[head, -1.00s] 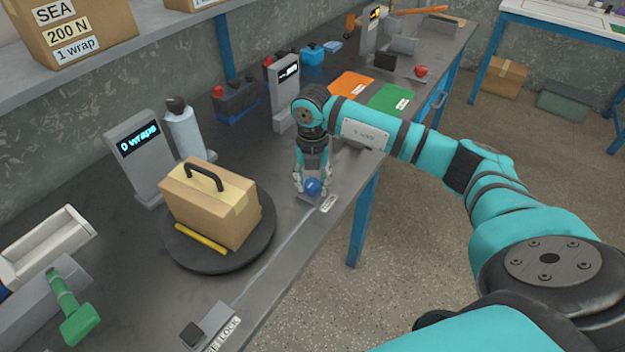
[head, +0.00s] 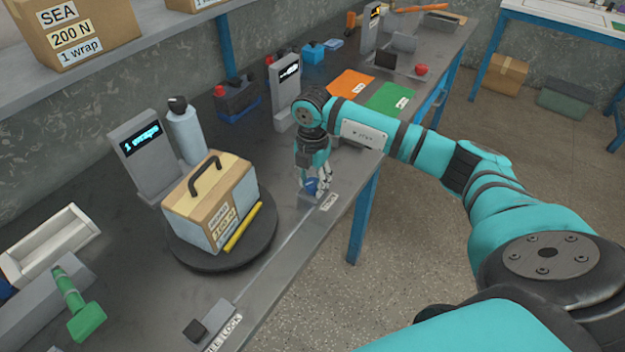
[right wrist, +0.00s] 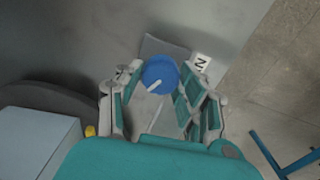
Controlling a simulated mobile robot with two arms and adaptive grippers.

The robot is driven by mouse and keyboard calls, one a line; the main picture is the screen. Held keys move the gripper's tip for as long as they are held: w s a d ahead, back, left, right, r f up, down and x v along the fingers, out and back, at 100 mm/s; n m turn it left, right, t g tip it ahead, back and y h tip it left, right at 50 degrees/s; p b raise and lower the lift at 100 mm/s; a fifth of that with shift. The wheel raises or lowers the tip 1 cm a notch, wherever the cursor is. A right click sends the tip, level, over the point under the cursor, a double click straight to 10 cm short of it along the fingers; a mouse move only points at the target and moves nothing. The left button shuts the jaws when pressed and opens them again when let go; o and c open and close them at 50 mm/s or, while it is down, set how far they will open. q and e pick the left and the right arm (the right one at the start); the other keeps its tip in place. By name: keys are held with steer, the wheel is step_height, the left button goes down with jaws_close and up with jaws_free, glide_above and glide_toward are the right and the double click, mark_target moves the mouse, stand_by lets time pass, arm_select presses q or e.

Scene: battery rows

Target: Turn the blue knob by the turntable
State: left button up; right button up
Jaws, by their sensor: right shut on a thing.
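My right gripper (head: 312,187) is shut on the blue knob (head: 309,185) at the bench's front edge, right of the turntable (head: 213,261). In the right wrist view the blue knob (right wrist: 159,75), with a white mark on top, sits between the fingers (right wrist: 157,88). The turntable is a dark round disc. It bears a tan case (head: 208,200) with a dark handle and a label, and a yellow bar (head: 244,228) at its edge. The display (head: 142,141) behind it reads "1 wraps". My left gripper is not in view.
A grey spray bottle (head: 185,132) stands behind the case. A green-handled tool (head: 76,300) and a white tray (head: 48,245) are at the left. A block with a dark button (head: 196,330) is at the front. Orange and green mats (head: 391,98) lie farther back.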

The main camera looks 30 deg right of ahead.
mark_target(312, 182)
steer(key=o, duration=1.1)
steer(key=shift+o, duration=0.2)
steer(key=shift+r, duration=0.2)
step_height(312, 182, up, 12)
steer(key=shift+f, duration=0.2)
